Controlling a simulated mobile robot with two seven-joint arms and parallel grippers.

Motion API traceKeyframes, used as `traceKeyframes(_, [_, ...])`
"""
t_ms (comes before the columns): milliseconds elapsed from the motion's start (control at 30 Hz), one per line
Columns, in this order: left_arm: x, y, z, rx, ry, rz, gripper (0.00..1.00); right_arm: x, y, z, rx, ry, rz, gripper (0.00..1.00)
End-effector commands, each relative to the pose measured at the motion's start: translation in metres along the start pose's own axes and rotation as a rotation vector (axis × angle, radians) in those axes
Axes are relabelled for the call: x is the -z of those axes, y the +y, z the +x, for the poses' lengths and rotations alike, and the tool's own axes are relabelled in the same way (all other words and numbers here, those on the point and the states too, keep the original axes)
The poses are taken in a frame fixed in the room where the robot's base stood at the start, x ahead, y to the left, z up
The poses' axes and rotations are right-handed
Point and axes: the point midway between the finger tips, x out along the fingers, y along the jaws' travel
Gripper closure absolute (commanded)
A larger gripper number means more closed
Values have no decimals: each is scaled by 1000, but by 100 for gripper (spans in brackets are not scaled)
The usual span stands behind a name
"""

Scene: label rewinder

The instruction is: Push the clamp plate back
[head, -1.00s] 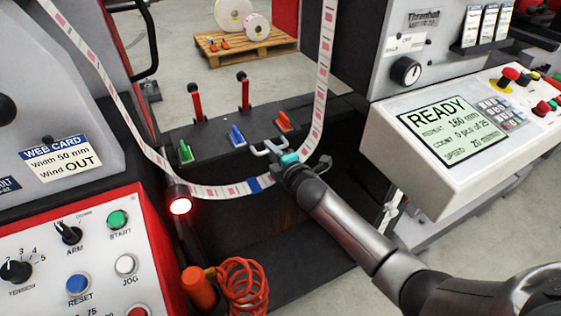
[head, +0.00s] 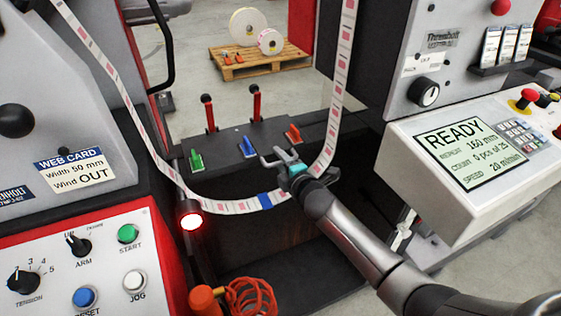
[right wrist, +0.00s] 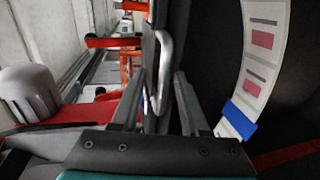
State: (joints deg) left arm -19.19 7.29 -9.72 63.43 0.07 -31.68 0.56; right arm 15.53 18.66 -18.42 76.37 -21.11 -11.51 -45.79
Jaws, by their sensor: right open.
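My right gripper (head: 281,158) is at the front edge of the dark table between the machine sides, by the hanging label web (head: 240,205). It also shows in the right wrist view (right wrist: 152,100), fingers apart. A bent metal handle (right wrist: 165,55) stands between and ahead of the fingertips, against the edge of a thin dark plate (right wrist: 148,60), which looks like the clamp plate. I cannot tell whether a finger touches it. In the head view handle and fingertips blend together, and the plate does not stand out from the dark table. My left gripper is out of view.
A red lamp (head: 190,215) glows at left. The control panel (head: 470,155) reading READY is at right.

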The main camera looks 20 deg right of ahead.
Motion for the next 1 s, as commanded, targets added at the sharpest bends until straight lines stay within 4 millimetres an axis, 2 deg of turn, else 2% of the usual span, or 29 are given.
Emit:
traceKeyframes(367, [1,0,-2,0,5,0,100,0,-1,-4,3,1,0,55])
traceKeyframes(467, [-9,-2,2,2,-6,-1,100,0,-2,-10,5,1,0,55])
traceKeyframes(1000, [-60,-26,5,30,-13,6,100,0,-1,-75,5,1,0,55])
